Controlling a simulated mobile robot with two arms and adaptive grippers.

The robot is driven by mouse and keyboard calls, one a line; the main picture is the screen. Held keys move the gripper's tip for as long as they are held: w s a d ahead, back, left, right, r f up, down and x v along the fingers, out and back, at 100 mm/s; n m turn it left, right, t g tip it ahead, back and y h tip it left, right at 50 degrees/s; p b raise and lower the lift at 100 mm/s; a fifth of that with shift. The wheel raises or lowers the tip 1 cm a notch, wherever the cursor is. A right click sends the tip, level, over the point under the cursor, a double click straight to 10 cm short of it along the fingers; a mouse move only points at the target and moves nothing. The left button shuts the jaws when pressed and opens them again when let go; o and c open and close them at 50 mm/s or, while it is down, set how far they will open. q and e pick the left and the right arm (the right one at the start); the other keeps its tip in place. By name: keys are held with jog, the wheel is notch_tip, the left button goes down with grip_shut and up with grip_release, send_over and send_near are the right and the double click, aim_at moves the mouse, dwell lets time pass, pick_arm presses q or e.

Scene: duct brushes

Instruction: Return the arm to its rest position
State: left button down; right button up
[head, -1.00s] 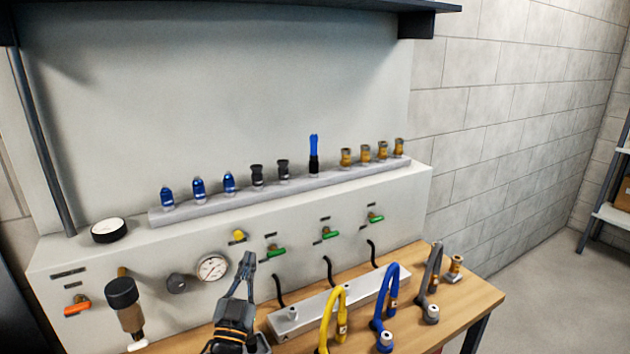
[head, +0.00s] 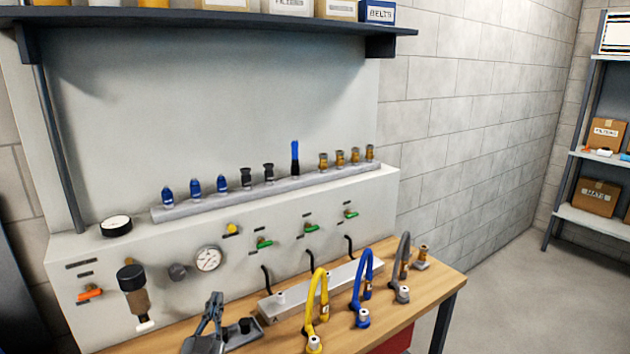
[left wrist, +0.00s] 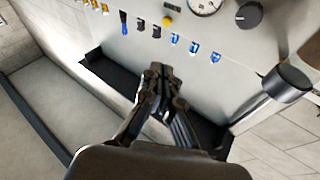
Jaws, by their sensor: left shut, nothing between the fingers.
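My left gripper (head: 215,297) shows low in the head view, over the front of the wooden bench (head: 425,285). Its fingers are shut with nothing between them. The left wrist view shows the same closed fingers (left wrist: 157,72) from behind, apart from the wall and the fittings. My right gripper is in neither view.
A grey rail (head: 300,187) on the panel holds blue, black and brass fittings and a blue-topped brush (head: 295,158). Yellow (head: 323,300), blue (head: 367,280) and grey (head: 403,260) hoses stand on the bench. Shelves (head: 590,215) stand far right, beyond clear floor.

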pick_arm(q)
jog(key=s+f+g, duration=0.3)
jog(key=s+f, duration=0.1)
jog(key=s+a+f+n+g, duration=0.1)
jog(key=s+f+g, duration=0.1)
jog(key=s+f, duration=0.3)
jog(key=s+a+f+g+y, duration=0.1)
jog(key=s+f+g, duration=0.2)
jog(key=s+f, duration=0.1)
jog(key=shift+s+a+f+g, duration=0.2)
jog(key=shift+s+g, duration=0.1)
jog(key=shift+s, duration=0.3)
jog(key=s+d+f+g+h, duration=0.1)
jog(key=s+d+f+g, duration=0.3)
jog(key=s, duration=0.9)
jog(key=s+a+f+g+h, duration=0.1)
jog(key=s+g, duration=0.4)
jog(key=s, duration=0.7)
notch_tip(320, 180, down, 25)
jog(key=m+g, duration=0.1)
jog(key=g, duration=0.1)
jog(key=s+a+f, duration=0.2)
jog(key=s+f, duration=1.6)
jog(key=shift+a+g+y+b, duration=0.3)
jog(key=shift+g+b, duration=0.1)
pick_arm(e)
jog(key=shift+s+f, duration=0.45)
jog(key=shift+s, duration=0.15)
